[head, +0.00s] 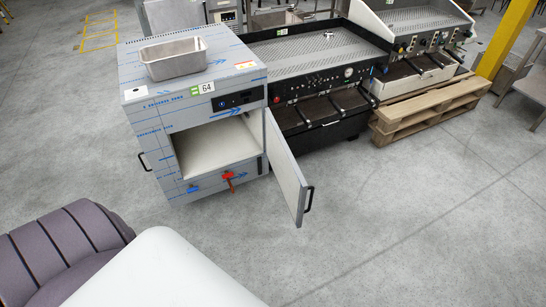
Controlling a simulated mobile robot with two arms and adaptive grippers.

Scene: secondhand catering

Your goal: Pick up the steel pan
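The steel pan (174,58) is a rectangular, open, silver pan. It sits upright on top of a boxy steel cabinet (225,69) wrapped in blue-printed film, towards the left part of the top. The pan looks empty, though its floor is only partly visible. Neither of my grippers shows in the head view, so nothing is seen touching the pan.
The cabinet's door (285,170) stands open towards the front right. A black-fronted coffee machine (322,92) stands directly right of the cabinet, and wooden pallets (430,108) lie further right. A grey padded seat (62,255) is at the lower left. The floor (400,215) is clear in front.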

